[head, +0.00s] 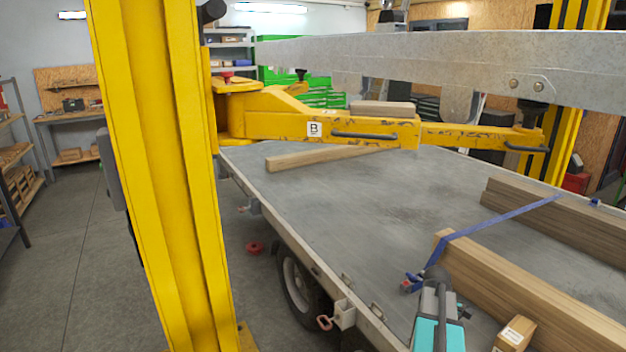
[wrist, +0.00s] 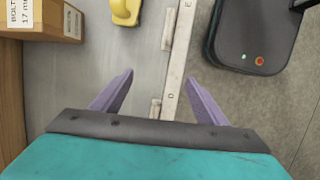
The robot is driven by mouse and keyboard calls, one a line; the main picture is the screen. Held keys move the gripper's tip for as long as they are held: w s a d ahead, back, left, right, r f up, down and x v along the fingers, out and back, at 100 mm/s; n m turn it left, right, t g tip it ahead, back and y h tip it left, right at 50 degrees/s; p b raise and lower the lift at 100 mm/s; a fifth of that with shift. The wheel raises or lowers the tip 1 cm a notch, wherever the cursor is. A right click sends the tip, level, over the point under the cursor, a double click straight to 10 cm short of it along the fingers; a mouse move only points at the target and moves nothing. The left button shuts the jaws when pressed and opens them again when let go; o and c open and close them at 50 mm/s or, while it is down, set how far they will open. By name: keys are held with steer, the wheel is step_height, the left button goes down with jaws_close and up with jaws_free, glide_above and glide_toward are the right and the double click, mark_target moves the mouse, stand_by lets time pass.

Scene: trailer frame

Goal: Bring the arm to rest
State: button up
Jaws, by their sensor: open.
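My gripper (wrist: 158,84) shows in the wrist view with its two purple fingers spread apart and nothing between them. In the head view a teal and grey part of my arm (head: 437,318) rises at the bottom, right of centre, over the trailer bed (head: 350,205). I cannot make out the fingers in that view.
Timber beams (head: 530,285) lie on the bed's right under a blue strap (head: 490,222). A cardboard box (head: 514,334) is beside them. A yellow post (head: 160,180) stands left, with a yellow lift arm (head: 370,132) under a grey steel beam (head: 430,62). A yellow object (wrist: 126,10) lies nearby.

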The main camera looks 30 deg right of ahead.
steer(key=w+a+f+t, duration=0.1)
steer(key=w+a+f, duration=0.1)
steer(key=w+a, duration=0.45)
steer(key=w+a+f, duration=0.2)
steer(key=w+a, duration=0.1)
steer(key=a, duration=0.7)
steer(key=w+a+f+t, duration=0.1)
steer(key=w+a+f, duration=0.1)
steer(key=w+a, duration=0.45)
steer(key=a+f+t+y, duration=0.1)
steer(key=a+f, duration=0.1)
steer(key=a, duration=1)
steer(key=a+f, duration=0.2)
steer(key=a, duration=1)
steer(key=s+f+g, duration=0.2)
steer(key=s+f, duration=0.8)
steer(key=s, duration=0.3)
steer(key=s+f+g+b, duration=0.1)
steer(key=s+f+g, duration=0.2)
steer(key=s+f, duration=0.7)
steer(key=s, duration=0.2)
steer(key=shift+s+m+g, duration=0.3)
steer(key=shift+s, duration=0.05)
steer(key=shift+a, duration=0.1)
